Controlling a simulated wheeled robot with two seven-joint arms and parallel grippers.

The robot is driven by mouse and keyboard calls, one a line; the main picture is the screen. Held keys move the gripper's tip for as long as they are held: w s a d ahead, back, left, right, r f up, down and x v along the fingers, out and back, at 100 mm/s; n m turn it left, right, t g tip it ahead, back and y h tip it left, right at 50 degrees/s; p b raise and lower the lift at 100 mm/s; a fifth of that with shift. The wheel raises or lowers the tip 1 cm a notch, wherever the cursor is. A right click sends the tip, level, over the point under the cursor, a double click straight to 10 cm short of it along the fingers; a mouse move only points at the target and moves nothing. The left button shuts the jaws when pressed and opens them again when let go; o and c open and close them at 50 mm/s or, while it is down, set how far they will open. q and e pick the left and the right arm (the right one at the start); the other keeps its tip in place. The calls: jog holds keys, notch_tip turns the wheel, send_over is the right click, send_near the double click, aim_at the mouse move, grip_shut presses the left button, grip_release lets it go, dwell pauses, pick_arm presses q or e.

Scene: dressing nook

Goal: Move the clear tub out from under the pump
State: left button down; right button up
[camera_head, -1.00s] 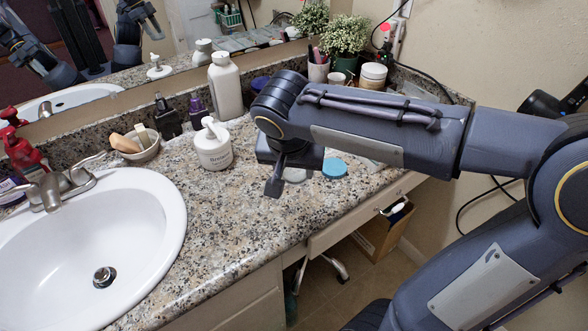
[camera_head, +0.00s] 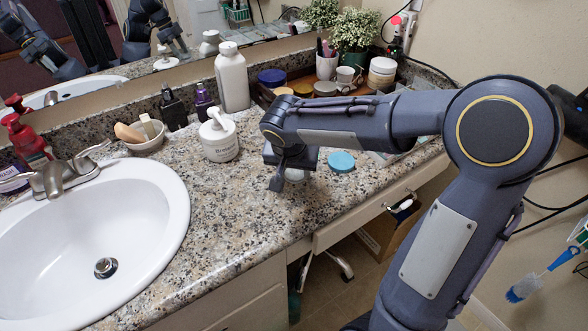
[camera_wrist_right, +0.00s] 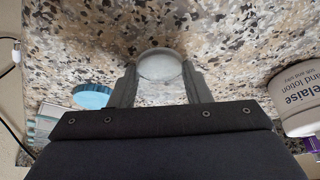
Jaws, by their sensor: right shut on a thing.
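The white pump bottle (camera_head: 220,145) stands upright on the granite counter, right of the sink. Its printed side also shows at the right edge of the right wrist view (camera_wrist_right: 300,103). The clear tub (camera_wrist_right: 160,66) is a small round container between the fingers of my right gripper (camera_wrist_right: 162,84), which is shut on it. In the head view the tub shows only as a pale patch (camera_head: 297,174) beside my right gripper (camera_head: 283,182), right of the pump bottle and apart from it. My wrist hides most of it. My left gripper is not in view.
A turquoise lid (camera_head: 341,161) lies right of my right gripper. A tall white bottle (camera_head: 232,80) and a dish of soaps (camera_head: 146,140) stand toward the mirror. Jars and cups stand at the back right. The counter (camera_head: 225,205) in front of the pump bottle is clear.

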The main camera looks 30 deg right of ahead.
jog(key=shift+f, duration=0.15)
jog(key=o, duration=1)
jog(key=shift+o, duration=0.2)
